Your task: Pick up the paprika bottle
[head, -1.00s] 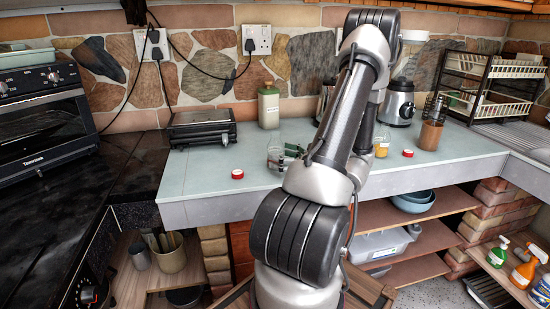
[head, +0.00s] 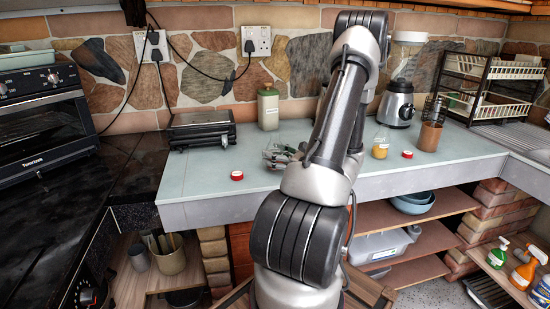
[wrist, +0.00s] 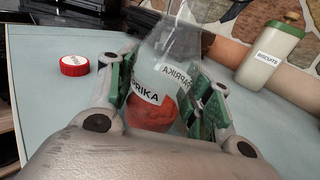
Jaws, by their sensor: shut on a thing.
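The paprika bottle (wrist: 151,115) is clear glass with red powder in its lower part and a white label reading "PRIKA". In the wrist view it stands between the two green-padded fingers of my gripper (wrist: 164,88), which are shut on its sides. Its base is hidden behind the gripper body, so I cannot tell whether it touches the counter. In the head view my gripper (head: 282,156) is low over the counter, and my arm and fingers hide most of the bottle.
A red cap (head: 237,175) lies left of my gripper on the pale counter (head: 205,185). A biscuits canister (head: 268,110) and a black grill (head: 202,130) stand behind. To the right are a jar of yellow powder (head: 381,148), another red cap (head: 407,154) and a blender (head: 397,103).

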